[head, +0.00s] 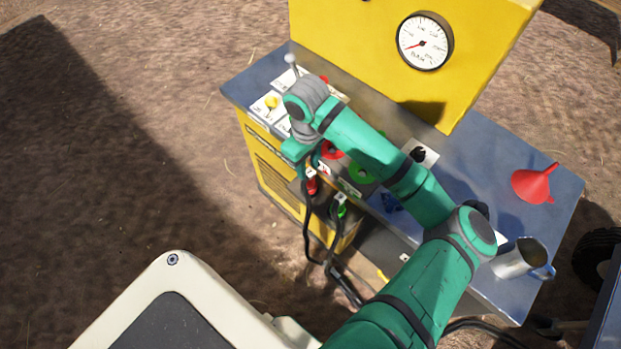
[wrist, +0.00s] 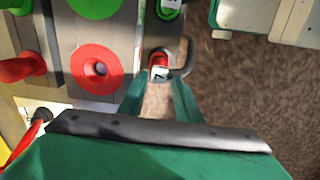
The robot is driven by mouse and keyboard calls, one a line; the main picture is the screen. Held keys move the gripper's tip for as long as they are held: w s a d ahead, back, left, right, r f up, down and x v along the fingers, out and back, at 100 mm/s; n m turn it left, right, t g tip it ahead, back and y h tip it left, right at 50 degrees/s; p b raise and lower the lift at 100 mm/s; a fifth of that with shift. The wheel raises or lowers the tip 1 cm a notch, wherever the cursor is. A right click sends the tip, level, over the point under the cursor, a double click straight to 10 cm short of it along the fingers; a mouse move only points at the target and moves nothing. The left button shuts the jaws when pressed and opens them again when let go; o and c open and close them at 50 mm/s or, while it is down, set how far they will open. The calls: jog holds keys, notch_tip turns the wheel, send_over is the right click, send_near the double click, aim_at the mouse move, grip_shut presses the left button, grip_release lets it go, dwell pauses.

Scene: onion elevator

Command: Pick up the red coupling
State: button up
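The red coupling (head: 311,185) hangs at the front edge of the bench on a black hose in the head view. In the wrist view the red coupling (wrist: 158,61), with a white tag marked in black, shows just beyond the fingertips and roughly in line with the gap between them. My gripper (wrist: 159,90) has its two green fingers apart with nothing held between them. In the head view my gripper (head: 307,160) is just above the red coupling, and the arm hides part of the bench there. I cannot tell whether a finger touches the coupling.
A red ring (wrist: 97,69) and a green ring (head: 361,174) sit on the panel. A green coupling (head: 341,210) hangs right of the red one. A red lever (wrist: 20,67) stands at left. A red funnel (head: 535,184) and metal jug (head: 520,258) are at the bench's right end.

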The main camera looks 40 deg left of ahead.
aim_at(310, 179)
jog(key=shift+w+d+f, duration=0.1)
jog(key=shift+f, duration=1.7)
jog(key=shift+d+f, duration=0.1)
jog(key=shift+f, duration=1.7)
grip_shut()
